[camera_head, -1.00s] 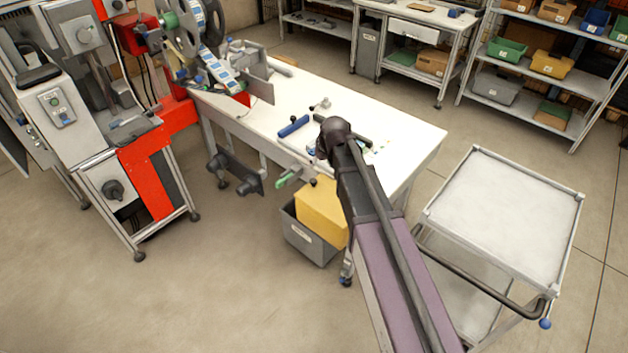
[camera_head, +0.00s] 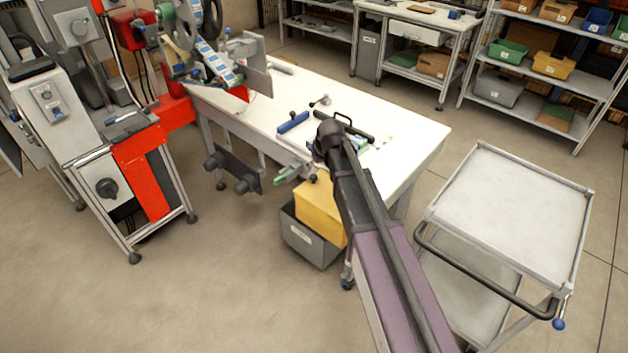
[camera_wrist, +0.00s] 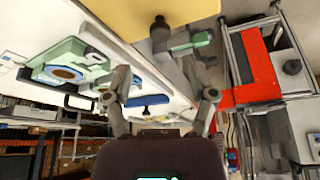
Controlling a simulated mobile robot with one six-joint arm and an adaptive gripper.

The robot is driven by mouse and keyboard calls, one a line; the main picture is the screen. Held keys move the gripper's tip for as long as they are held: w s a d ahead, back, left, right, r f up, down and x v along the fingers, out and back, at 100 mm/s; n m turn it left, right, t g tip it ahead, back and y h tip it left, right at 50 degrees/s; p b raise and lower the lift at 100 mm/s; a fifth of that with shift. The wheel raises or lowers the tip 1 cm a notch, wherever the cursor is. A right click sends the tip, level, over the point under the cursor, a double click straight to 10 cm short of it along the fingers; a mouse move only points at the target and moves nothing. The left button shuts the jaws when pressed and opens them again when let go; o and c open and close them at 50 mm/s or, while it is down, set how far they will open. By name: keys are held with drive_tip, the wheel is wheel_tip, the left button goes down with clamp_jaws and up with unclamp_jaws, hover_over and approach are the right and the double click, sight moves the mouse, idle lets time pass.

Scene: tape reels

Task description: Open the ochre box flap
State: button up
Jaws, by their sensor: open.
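The ochre box (camera_head: 318,213) sits in or against a grey bin below the front edge of the white table, partly hidden by my arm. A small dark knob (camera_head: 313,178) shows at its top edge. In the wrist view the ochre surface (camera_wrist: 150,12) fills the top, with the dark knob (camera_wrist: 160,32) below it. My gripper (camera_wrist: 160,88) is open and empty, its two fingers apart, with the knob beyond the gap between them. I see no contact. In the head view my arm hides most of the gripper. I cannot tell whether the flap is raised.
The grey bin (camera_head: 308,244) surrounds the box's lower part. A green handle (camera_head: 287,175) is close beside the knob. The white table (camera_head: 270,92) carries a blue-handled tool (camera_head: 293,122). A white cart (camera_head: 515,200) stands at right. The floor at front left is clear.

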sight(314, 176)
drive_tip(key=shift+b+x, duration=3.05)
drive_tip(key=shift+x, duration=0.55)
drive_tip(key=shift+r, duration=0.1)
clamp_jaws()
